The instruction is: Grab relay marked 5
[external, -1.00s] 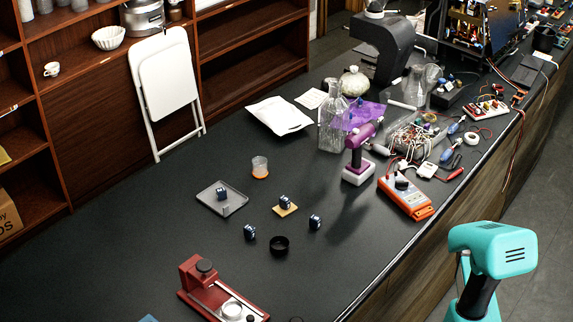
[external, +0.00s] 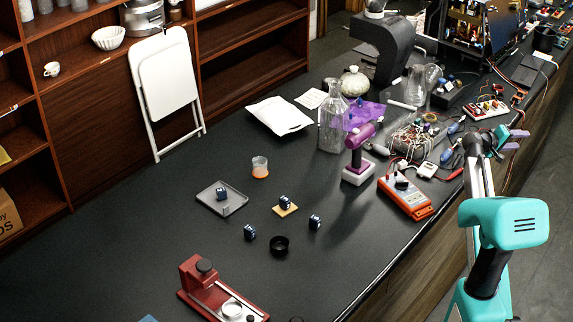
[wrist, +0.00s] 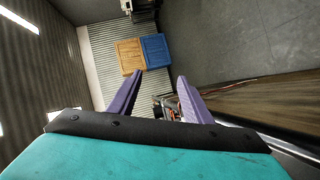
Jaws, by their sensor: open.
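Several small dark blue relay blocks are on the black counter in the external view. One relay (external: 221,194) is on a grey tray (external: 236,208), one (external: 285,202) is on a tan pad, and two stand on the bare counter, at left (external: 249,232) and right (external: 315,222). Their markings are too small to read, so I cannot tell which is 5. My gripper (external: 515,141) is beyond the counter's right edge, far from the relays. In the wrist view its purple fingers (wrist: 160,82) are apart with nothing between them.
A black ring (external: 279,246) sits near the relays. A red-based device (external: 205,285) is at the front. The counter's left part is clear.

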